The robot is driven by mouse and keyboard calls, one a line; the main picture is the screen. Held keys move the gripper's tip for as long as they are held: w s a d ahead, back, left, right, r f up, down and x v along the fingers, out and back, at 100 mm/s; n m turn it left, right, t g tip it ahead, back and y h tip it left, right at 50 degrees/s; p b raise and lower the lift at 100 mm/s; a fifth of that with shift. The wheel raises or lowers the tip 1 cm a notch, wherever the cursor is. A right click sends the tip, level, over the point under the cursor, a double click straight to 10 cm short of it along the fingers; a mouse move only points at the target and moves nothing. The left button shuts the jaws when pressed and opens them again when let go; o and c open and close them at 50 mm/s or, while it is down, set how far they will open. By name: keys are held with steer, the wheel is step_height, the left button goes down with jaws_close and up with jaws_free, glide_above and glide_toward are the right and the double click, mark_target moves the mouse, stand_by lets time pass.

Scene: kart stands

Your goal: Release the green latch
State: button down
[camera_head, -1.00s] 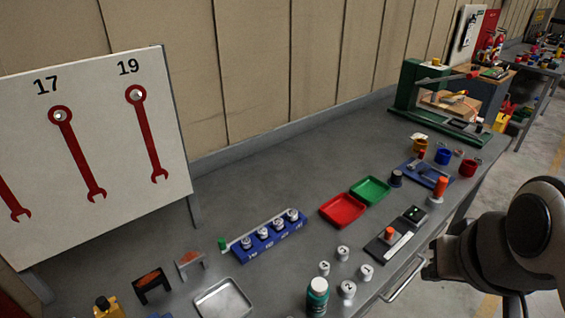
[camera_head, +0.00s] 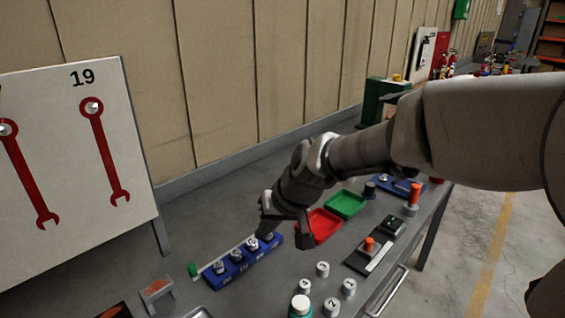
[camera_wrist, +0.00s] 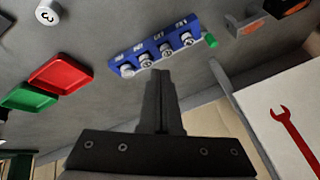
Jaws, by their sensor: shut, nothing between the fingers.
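The green latch knob (camera_head: 192,269) sits at the left end of a pale bar along the back of the blue rack (camera_head: 232,272). The rack holds several round metal pieces in a row. In the wrist view the green knob (camera_wrist: 211,40) is at the far right end of the blue rack (camera_wrist: 126,59). My gripper (camera_wrist: 160,75) is shut and empty, its fingertips in front of the rack in that view. In the head view my gripper (camera_head: 268,228) is over the rack's right end, away from the green knob, and hides part of that end. Contact cannot be told.
A red tray (camera_head: 322,226) and a green tray (camera_head: 346,204) lie right of the rack. Loose numbered cylinders (camera_head: 322,269) and a white-capped bottle (camera_head: 300,305) stand in front. A wrench board (camera_head: 80,170) rises behind on the left. A small bracket (camera_head: 157,288) stands near the knob.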

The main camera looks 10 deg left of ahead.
steer(key=s+a+f+n+g+y+b, duration=0.1)
steer(key=s+a+f+n+y, duration=0.1)
steer(key=a, duration=0.5)
steer(key=shift+a+f+g, duration=0.2)
steer(key=shift+a+g, duration=0.15)
steer(key=shift+g, duration=0.05)
steer(key=shift+f+b, duration=0.1)
steer(key=shift+b, duration=0.2)
steer(key=b+x, duration=0.2)
steer(key=x, duration=0.8)
steer(key=s+a, duration=0.2)
steer(key=shift+s+b, duration=0.35)
steer(key=shift+b, duration=0.05)
